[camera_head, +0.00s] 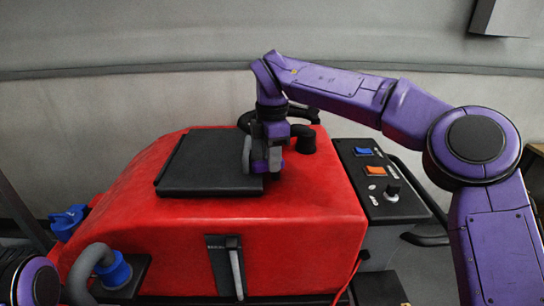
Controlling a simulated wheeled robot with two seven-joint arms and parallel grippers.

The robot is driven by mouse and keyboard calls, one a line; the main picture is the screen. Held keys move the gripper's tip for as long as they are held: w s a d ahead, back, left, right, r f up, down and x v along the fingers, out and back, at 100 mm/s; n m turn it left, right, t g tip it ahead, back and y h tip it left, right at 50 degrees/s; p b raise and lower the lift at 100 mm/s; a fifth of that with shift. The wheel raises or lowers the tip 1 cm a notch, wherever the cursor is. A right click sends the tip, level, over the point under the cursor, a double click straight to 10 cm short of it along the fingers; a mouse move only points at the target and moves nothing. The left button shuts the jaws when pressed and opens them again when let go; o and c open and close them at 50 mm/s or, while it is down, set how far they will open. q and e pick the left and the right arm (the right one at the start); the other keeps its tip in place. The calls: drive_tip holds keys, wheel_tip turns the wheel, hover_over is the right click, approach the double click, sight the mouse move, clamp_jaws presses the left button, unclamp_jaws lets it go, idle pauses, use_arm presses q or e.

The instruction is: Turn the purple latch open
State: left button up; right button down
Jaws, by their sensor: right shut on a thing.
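My right gripper (265,168) points down at the right edge of the black lid (205,160) on top of the red scrubber tank. It is shut on what looks like the purple latch. The latch is almost wholly hidden behind the fingers and wrist, so its angle cannot be told. The black lid lies flat and closed on the tank. Only a purple joint of my left arm shows at the lower left; my left gripper is out of view.
The red tank (310,215) fills the middle. A control panel (400,212) with blue and orange switches is on its right. A black hose (303,112) curves behind the gripper. A lever (236,268) is on the front, and a grey hose (88,268) with a blue collar is at lower left.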

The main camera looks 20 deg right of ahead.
drive_tip(key=n, duration=0.3)
drive_tip(key=shift+s+a+f+n+p, duration=0.1)
drive_tip(key=shift+s+f+n+p, duration=0.1)
drive_tip(key=shift+f+n+p, duration=0.15)
drive_tip(key=n, duration=0.2)
drive_tip(key=n+p, duration=0.1)
drive_tip(key=shift+s+r+n, duration=0.15)
drive_tip(key=shift+n, duration=0.2)
drive_tip(key=n, duration=0.1)
drive_tip(key=n+p, duration=0.1)
drive_tip(key=n, duration=0.1)
drive_tip(key=n+p, duration=0.1)
drive_tip(key=shift+s+d, duration=0.1)
drive_tip(key=shift+d, duration=0.15)
drive_tip(key=shift+d+n+p, duration=0.1)
drive_tip(key=shift+n+p, duration=0.65)
drive_tip(key=shift+n, duration=0.85)
drive_tip(key=c, duration=0.9)
unclamp_jaws()
drive_tip(key=shift+c, duration=0.2)
